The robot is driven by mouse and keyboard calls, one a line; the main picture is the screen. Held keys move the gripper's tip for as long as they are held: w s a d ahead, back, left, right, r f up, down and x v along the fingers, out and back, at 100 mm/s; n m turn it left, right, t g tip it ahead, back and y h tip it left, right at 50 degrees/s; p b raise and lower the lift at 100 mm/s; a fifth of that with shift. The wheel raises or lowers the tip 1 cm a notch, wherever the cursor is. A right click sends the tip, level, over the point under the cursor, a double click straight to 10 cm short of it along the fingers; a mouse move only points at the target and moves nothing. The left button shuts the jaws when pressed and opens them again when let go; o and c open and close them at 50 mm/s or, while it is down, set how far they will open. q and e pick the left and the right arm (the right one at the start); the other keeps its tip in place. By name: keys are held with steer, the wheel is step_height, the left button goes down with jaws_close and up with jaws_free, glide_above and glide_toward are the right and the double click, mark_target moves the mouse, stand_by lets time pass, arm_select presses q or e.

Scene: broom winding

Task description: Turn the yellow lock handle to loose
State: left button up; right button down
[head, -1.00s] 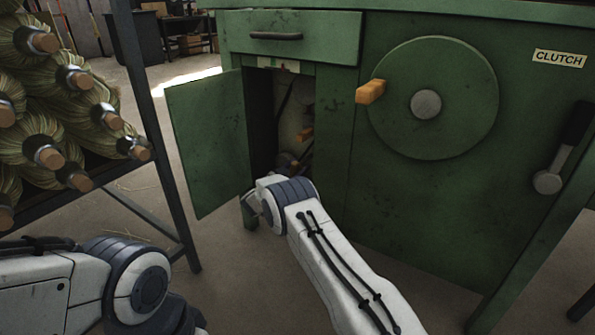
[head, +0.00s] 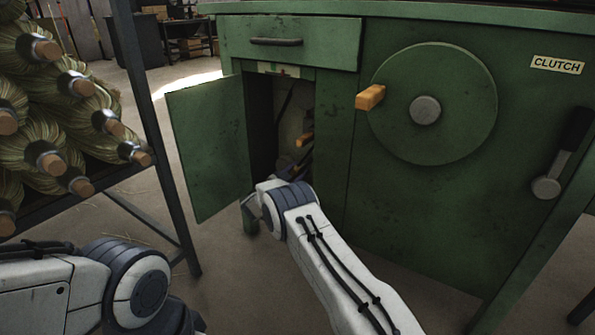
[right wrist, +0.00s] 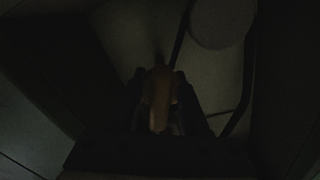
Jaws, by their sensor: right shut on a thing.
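The green machine's cabinet (head: 275,130) stands open, with a dim inside. My right arm reaches into its lower opening. In the right wrist view, my right gripper (right wrist: 158,88) is shut on an orange-yellow handle (right wrist: 160,100), which sits between its dark fingers. In the head view that gripper is mostly hidden behind my forearm and in shadow. A small orange-yellow piece (head: 305,139) shows inside the cabinet above the wrist; I cannot tell if it is the held handle. My left arm shows at the lower left, but its gripper is out of view.
The cabinet door (head: 208,150) hangs open to the left. A green wheel with an orange knob (head: 370,97) and a clutch lever (head: 560,155) are on the front at right. A rack of broom bundles (head: 45,130) stands at left. A drawer (head: 288,42) is above.

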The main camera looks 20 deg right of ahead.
steer(key=m, duration=0.6)
steer(key=shift+f+m, duration=0.15)
steer(key=shift+m, duration=0.15)
steer(key=m, duration=0.6)
steer(key=shift+m, duration=0.4)
steer(key=c, duration=0.8)
jaws_free()
steer(key=shift+o, duration=0.2)
